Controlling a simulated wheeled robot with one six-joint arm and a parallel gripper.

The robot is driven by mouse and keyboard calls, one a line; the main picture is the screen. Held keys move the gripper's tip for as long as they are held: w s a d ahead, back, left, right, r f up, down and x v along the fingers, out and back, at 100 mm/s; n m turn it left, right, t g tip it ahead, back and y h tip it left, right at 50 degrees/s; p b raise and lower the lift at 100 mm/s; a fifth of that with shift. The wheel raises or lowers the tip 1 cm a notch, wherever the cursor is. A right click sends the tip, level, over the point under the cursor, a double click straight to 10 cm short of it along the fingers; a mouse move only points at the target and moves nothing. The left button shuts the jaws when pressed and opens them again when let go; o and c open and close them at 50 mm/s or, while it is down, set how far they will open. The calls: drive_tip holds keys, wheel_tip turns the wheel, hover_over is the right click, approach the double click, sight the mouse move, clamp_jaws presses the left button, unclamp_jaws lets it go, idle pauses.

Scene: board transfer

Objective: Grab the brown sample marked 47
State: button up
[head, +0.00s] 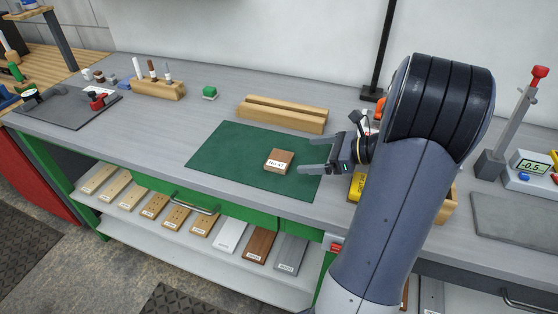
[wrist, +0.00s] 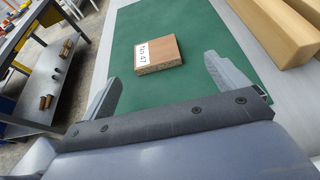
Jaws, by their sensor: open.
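The brown sample (head: 279,161) is a small block with a white label that reads No. 47. It lies on the green mat (head: 230,150) on the workbench, and it also shows in the wrist view (wrist: 160,55). My gripper (head: 312,169) is open and empty, just right of the sample in the head view. In the wrist view my gripper's two fingers (wrist: 160,82) are spread wide, with the sample ahead of them and between their lines. The fingers do not touch it.
A grooved wooden block (head: 282,113) lies behind the mat. A pen holder (head: 158,88) and a green-topped item (head: 209,93) stand farther left. A yellow item (head: 356,187) lies close by my arm. The mat around the sample is clear.

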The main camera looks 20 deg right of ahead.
sight(279, 159)
drive_tip(key=x, duration=0.3)
drive_tip(key=shift+a, duration=0.1)
drive_tip(key=x, duration=0.4)
drive_tip(key=shift+s+a, duration=0.25)
drive_tip(key=shift+a, duration=0.1)
drive_tip(key=shift+w+a+f, duration=0.25)
drive_tip(key=shift+w, duration=0.1)
drive_tip(key=c, duration=1.1)
